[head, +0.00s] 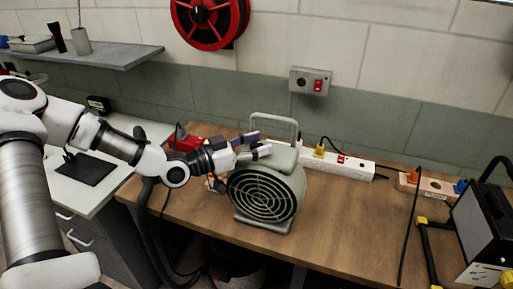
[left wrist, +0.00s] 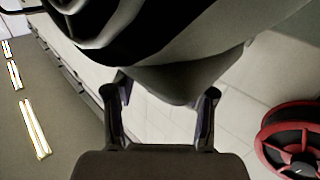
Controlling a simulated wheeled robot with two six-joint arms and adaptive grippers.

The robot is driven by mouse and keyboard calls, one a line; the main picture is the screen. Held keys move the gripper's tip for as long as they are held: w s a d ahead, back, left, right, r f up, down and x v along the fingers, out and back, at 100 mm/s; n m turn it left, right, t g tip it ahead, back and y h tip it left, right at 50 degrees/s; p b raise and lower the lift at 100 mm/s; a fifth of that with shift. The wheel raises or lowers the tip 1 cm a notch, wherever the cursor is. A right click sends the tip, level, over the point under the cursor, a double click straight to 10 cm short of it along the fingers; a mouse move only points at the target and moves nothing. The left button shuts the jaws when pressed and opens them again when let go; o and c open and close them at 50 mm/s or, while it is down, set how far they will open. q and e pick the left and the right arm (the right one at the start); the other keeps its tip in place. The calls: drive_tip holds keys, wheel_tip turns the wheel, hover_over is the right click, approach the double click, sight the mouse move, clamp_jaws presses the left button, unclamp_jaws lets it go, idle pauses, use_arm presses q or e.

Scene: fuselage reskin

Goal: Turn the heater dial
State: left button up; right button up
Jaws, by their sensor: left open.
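The heater is a grey-green fan heater (head: 265,190) with a round dark front grille and a loop handle on top. It stands upright on the wooden workbench. My left gripper (head: 261,143) is at the heater's upper left, with its fingers spread and pointing right along the top of the casing. I cannot tell whether they touch it. In the left wrist view the two fingers (left wrist: 163,97) are apart, with a large grey and black shape close ahead of them, probably the heater. I cannot make out the dial in either view. My right gripper is not in view.
On the wooden workbench (head: 345,225), a white power strip (head: 335,163) with a yellow plug lies behind the heater. A red object (head: 186,142) lies left of it. A black framed device (head: 485,225) stands at the right. A red reel (head: 210,20) hangs on the wall.

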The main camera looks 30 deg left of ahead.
use_arm(q)
clamp_jaws()
drive_tip(key=shift+s+f+n+t+y+b, duration=0.1)
drive_tip(key=shift+f+n+t+y+b, duration=0.1)
drive_tip(key=shift+n+t+y+b, duration=0.7)
drive_tip(key=n+y+b, duration=0.2)
drive_tip(key=y, duration=0.1)
drive_tip(key=n+y+b, duration=0.2)
drive_tip(key=y+b, duration=0.1)
drive_tip(key=y, duration=0.1)
drive_tip(key=shift+d+f, duration=0.1)
drive_tip(key=n+y, duration=0.1)
drive_tip(key=y+b, duration=0.1)
drive_tip(key=y, duration=0.1)
drive_tip(key=n+y, duration=0.1)
drive_tip(key=shift+r+n, duration=0.25)
drive_tip(key=shift+n, duration=0.05)
drive_tip(key=shift+r+n+g+y+b, duration=0.1)
drive_tip(key=shift+n+g+y+b, duration=0.4)
drive_tip(key=shift+n+y, duration=1.05)
drive_tip(key=shift+g+y, duration=0.3)
drive_tip(key=shift+y, duration=0.25)
